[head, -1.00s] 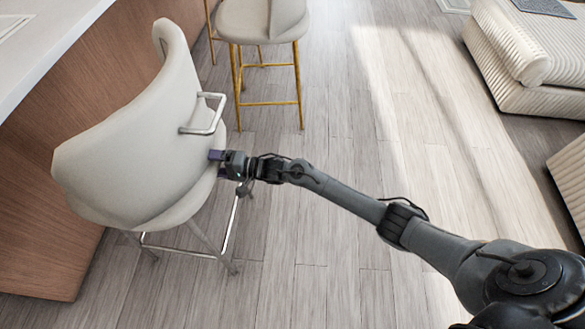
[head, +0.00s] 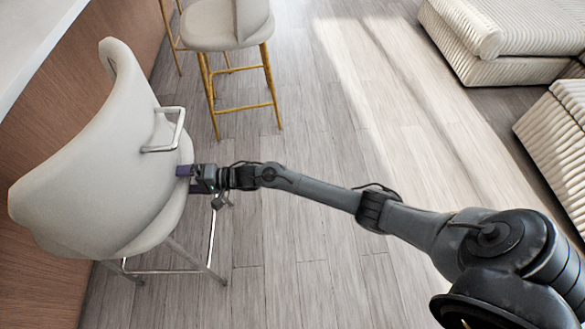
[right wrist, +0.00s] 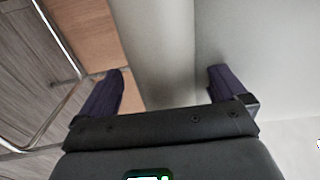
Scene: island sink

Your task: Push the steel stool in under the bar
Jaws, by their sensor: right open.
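The steel stool (head: 115,165) has a pale upholstered seat and back, a silver handle (head: 168,133) and silver legs. It stands at the left of the head view, beside the wooden bar front (head: 130,50). My right gripper (head: 186,177) is at the seat's right edge, close against it; I cannot tell if it touches. In the right wrist view the two purple fingers (right wrist: 165,92) are apart, with pale upholstery ahead and nothing held between them. My left gripper is not in view.
The white bar top (head: 35,35) is at upper left. A second stool with gold legs (head: 225,25) stands farther along the bar. Ribbed cream sofas (head: 500,45) are at the right. The wooden floor (head: 340,130) between is clear.

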